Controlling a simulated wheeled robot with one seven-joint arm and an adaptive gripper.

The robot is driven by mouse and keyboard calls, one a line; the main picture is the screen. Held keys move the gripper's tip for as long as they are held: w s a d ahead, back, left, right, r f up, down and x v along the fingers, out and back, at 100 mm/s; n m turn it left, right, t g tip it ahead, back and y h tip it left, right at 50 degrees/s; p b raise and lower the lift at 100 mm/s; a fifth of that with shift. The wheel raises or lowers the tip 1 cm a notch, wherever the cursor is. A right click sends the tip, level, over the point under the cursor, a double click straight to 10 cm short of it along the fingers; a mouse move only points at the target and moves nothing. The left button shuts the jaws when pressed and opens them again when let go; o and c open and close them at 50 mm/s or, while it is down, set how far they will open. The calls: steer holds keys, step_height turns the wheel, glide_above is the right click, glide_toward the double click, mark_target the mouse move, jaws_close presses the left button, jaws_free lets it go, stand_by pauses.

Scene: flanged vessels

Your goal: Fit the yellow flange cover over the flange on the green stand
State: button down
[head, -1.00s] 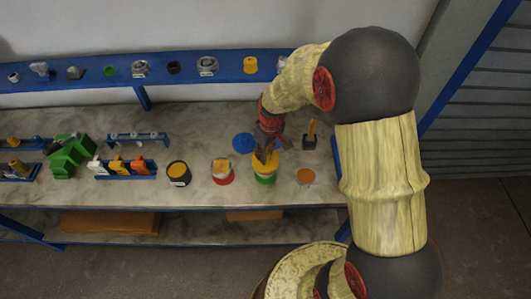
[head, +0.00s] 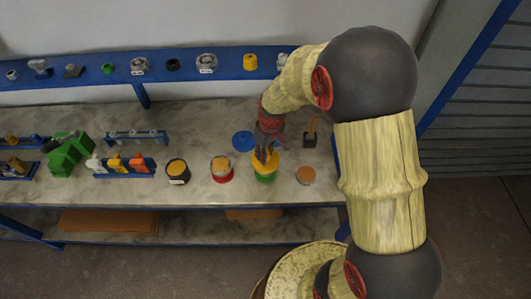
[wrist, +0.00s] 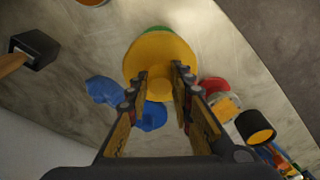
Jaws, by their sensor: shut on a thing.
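The yellow flange cover (wrist: 160,55) is a round disc with a raised grip on top. My gripper (wrist: 162,78) is shut on that grip, with one finger on each side. In the head view my gripper (head: 266,152) comes down from above onto the yellow cover (head: 273,161). The green stand (head: 265,178) is directly beneath the cover; only a green edge (wrist: 155,29) shows past it in the wrist view. The flange is hidden under the cover. I cannot tell whether the cover is fully seated or slightly raised.
A red-based vessel (head: 222,175) and a black pot with an orange top (head: 177,170) stand to the left. An orange-topped piece (head: 306,175) sits to the right.

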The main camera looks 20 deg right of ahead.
steer(key=shift+f+b, duration=0.9)
steer(key=shift+f, duration=0.5)
steer(key=c, duration=1.5)
jaws_free()
steer(key=shift+c, duration=0.2)
steer(key=shift+o, duration=0.3)
steer(key=r, duration=0.8)
steer(key=s+r, duration=0.1)
steer(key=r, duration=0.3)
steer(key=shift+s+d, duration=0.1)
steer(key=shift+d, duration=0.2)
steer(key=s+r+m+t+b, duration=0.2)
steer(key=s+r, duration=0.4)
steer(key=s, duration=0.4)
steer(key=s+r+m+t+b, duration=0.2)
steer(key=s+r, duration=0.4)
steer(key=s, duration=0.5)
steer(key=shift+a+r+m+t+h+b, duration=0.15)
steer(key=shift+a+m+t+h+b, duration=0.15)
steer(key=shift+m+b, duration=0.1)
